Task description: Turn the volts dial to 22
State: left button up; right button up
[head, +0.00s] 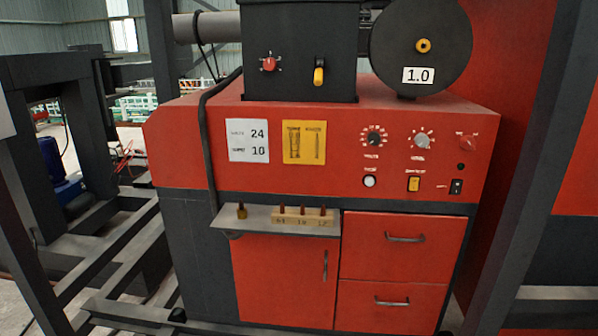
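The volts dial (374,137) is a round black knob with light scale marks around it, on the front of the red welding machine (185,137). White lettering sits below it. Its pointer is too small to read. A paler grey dial (421,139) sits to its right. A white card (247,141) left of the dials reads 24 above and 10 below. Neither of my grippers shows in the head view.
A yellow card (304,143), a white button (369,181), a yellow switch (413,184) and a black switch (456,187) share the panel. A shelf (232,217) with small tips juts out below. Dark steel posts (541,130) flank the machine.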

aim_at(373, 137)
jog(key=i+z, duration=0.3)
jog(key=i, duration=0.95)
